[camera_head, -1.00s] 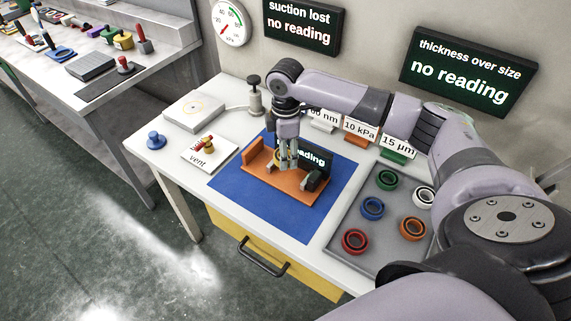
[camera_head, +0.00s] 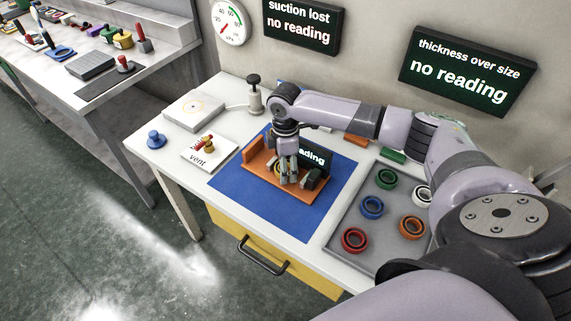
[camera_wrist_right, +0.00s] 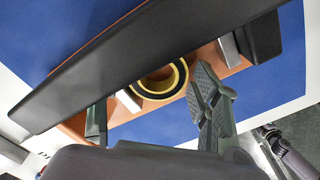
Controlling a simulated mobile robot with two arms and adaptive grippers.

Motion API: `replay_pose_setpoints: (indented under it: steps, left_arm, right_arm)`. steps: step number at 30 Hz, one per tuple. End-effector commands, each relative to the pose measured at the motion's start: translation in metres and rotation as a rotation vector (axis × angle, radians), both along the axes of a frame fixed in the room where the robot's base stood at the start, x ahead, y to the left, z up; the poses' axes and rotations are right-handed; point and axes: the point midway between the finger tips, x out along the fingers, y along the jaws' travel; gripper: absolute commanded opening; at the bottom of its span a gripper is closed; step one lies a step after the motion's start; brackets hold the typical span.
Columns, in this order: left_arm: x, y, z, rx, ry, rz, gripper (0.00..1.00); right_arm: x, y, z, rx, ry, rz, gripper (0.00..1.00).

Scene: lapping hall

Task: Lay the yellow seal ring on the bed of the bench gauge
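The yellow seal ring (camera_wrist_right: 160,78) shows in the right wrist view at the orange bed of the bench gauge (camera_wrist_right: 122,115), between two pale metal blocks. In the head view the orange bench gauge (camera_head: 258,173) stands on a blue mat, and the ring is mostly hidden by my gripper. My right gripper (camera_head: 288,183) is low over the bed. In the wrist view its fingers (camera_wrist_right: 150,100) are spread either side of the ring; the left finger is clear of it, the right fingertip is close to its edge. My left gripper is out of view.
The blue mat (camera_head: 233,194) has free room around the gauge. A grey tray (camera_head: 381,239) with several coloured rings is at the right. A vent plate (camera_head: 200,157) and a blue knob (camera_head: 156,139) are at the left. The gauge's black display (camera_head: 315,157) stands close behind the gripper.

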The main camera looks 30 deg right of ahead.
Motion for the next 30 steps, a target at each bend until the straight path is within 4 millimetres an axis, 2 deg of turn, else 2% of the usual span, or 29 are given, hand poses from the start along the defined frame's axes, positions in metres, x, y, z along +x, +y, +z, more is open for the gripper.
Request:
replay_pose_setpoints:
  steps: [7,10,24,30]
  left_arm:
    - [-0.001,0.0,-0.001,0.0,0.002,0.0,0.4]
    - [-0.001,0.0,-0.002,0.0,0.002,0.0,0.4]
    - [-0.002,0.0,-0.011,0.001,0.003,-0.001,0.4]
    - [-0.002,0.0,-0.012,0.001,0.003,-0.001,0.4]
  right_arm:
    - [0.001,-0.001,0.003,-0.001,-0.003,-0.001,0.59]
    - [0.002,0.0,0.012,0.0,-0.004,-0.001,0.59]
    - [0.001,0.0,0.104,0.001,-0.004,-0.001,0.59]
    - [0.001,0.0,0.121,0.001,-0.001,0.0,0.59]
